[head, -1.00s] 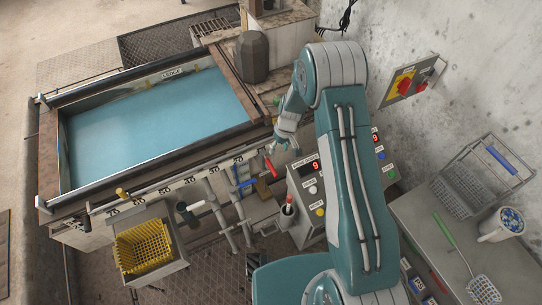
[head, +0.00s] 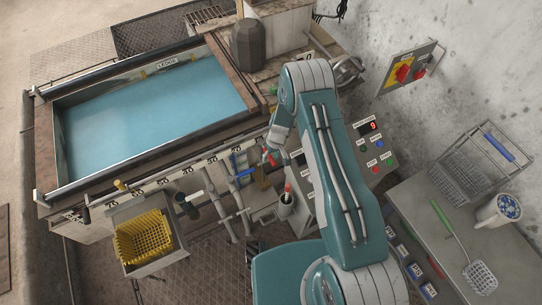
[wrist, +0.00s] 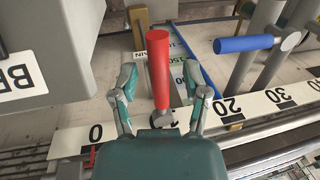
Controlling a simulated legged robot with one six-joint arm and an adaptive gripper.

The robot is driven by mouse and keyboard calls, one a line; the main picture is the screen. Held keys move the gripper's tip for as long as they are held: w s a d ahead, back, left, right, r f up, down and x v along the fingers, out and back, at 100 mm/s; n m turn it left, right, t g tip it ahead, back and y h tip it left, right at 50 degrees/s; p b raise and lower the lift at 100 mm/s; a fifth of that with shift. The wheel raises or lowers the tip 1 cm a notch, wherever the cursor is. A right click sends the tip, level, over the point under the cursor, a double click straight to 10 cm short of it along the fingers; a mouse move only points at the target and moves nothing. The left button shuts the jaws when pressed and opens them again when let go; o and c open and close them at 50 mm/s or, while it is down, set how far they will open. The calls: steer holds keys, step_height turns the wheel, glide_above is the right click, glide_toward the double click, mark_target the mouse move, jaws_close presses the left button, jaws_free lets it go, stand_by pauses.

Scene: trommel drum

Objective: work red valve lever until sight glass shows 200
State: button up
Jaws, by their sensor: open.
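The red valve lever (wrist: 158,68) stands upright in the wrist view, between the two spread fingers of my gripper (wrist: 157,82). The fingers are open, with a gap on each side of the lever. In the head view the red lever (head: 271,157) shows just below my gripper (head: 277,146), partly hidden by it. A graduated scale strip (wrist: 177,55), which looks like the sight glass, stands behind the lever with a blue line along its right side. Marks such as 150 show on it; the lever and a finger hide part of it, and I cannot read its level.
A blue lever (wrist: 243,44) on a grey pipe is right of the red one. A numbered rail (wrist: 250,107) runs below. A grey panel (wrist: 40,45) fills the upper left. The blue water tank (head: 150,120) and yellow basket (head: 143,243) are left of my arm in the head view.

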steer(key=shift+d, duration=0.1)
jaws_close()
steer(key=shift+w+d, duration=0.1)
steer(key=w+d+n+g+h, duration=0.1)
steer(key=w+d+n, duration=0.3)
steer(key=n, duration=0.5)
steer(key=shift+w+n, duration=0.4)
steer(key=shift+w, duration=0.1)
stand_by(0.3)
